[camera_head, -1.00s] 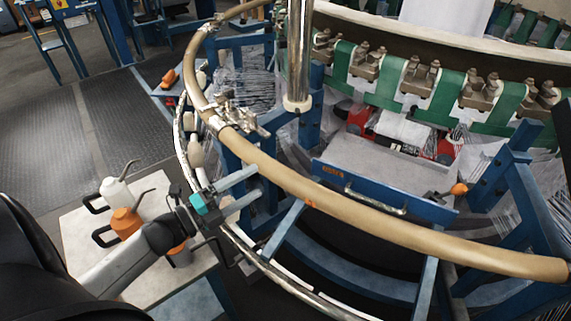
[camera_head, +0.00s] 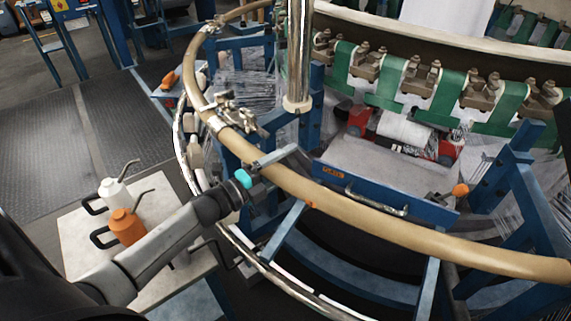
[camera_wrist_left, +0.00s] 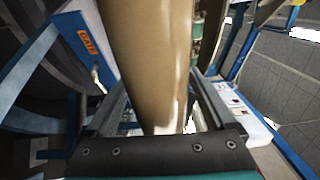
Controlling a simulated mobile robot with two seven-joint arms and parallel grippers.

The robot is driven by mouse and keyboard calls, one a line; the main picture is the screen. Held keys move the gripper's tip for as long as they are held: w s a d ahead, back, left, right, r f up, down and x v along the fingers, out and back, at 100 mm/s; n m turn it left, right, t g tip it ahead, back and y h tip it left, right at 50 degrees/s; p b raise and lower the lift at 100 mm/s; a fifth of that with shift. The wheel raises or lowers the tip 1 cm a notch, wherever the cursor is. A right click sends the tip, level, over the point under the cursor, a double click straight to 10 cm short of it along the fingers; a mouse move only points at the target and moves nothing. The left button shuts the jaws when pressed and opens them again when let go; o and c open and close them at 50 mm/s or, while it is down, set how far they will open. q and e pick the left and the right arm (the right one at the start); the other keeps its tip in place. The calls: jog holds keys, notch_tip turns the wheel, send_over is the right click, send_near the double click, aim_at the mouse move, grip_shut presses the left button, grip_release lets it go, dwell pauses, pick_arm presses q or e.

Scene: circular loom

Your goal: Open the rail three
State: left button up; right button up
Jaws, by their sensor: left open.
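The tan curved rail (camera_head: 370,219) sweeps across the front of the loom, with a metal clamp-like joint (camera_head: 232,112) on its left stretch. My left gripper (camera_head: 283,163) is at the rail, just right of that joint. One finger shows over the rail's upper side; the other is mostly hidden in the head view. In the left wrist view, the rail (camera_wrist_left: 150,60) passes between the two open fingers (camera_wrist_left: 160,95), with some room on each side. I cannot tell whether either finger touches it. My right gripper is not in view.
A blue panel (camera_head: 325,172) with an orange label and metal handle (camera_head: 375,203) lies inside the rail. A chrome post (camera_head: 299,55) rises behind my gripper. A small table (camera_head: 75,235) with oil cans (camera_head: 125,225) stands left. Open floor (camera_head: 45,150) lies beyond it.

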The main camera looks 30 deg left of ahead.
pick_arm(q)
grip_shut()
dwell(0.6)
